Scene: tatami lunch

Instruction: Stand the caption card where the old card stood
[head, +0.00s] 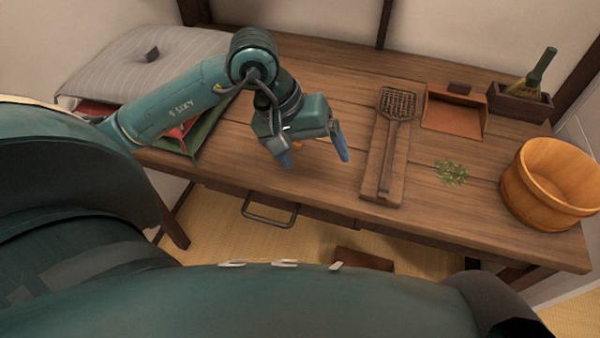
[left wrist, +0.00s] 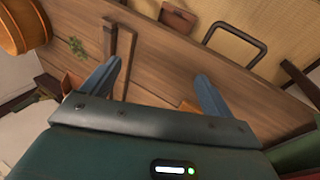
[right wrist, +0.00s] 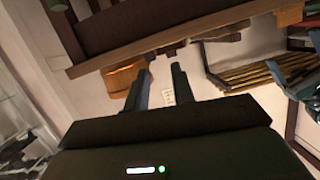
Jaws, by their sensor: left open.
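My left gripper (head: 315,158) is open above the left-middle part of the wooden table (head: 330,80), its two blue fingers pointing down. The left wrist view shows the fingers (left wrist: 158,70) wide apart with bare boards between them. A small orange thing (head: 297,145) shows beside the left gripper, mostly hidden by it; I cannot tell what it is. My right gripper (right wrist: 161,68) shows only in the right wrist view, its dark fingers apart. A small pale marked patch (right wrist: 168,98) shows between them; I cannot tell whether it is the caption card. No card is recognisable in the head view.
A grater-like tool (head: 397,108) lies on a board (head: 372,170). A copper dustpan (head: 455,112), a brush (head: 543,70) in a dark box (head: 510,106), green leaves (head: 451,172) and a wooden tub (head: 535,205) are to the right. A striped cushion (head: 130,75) lies at left.

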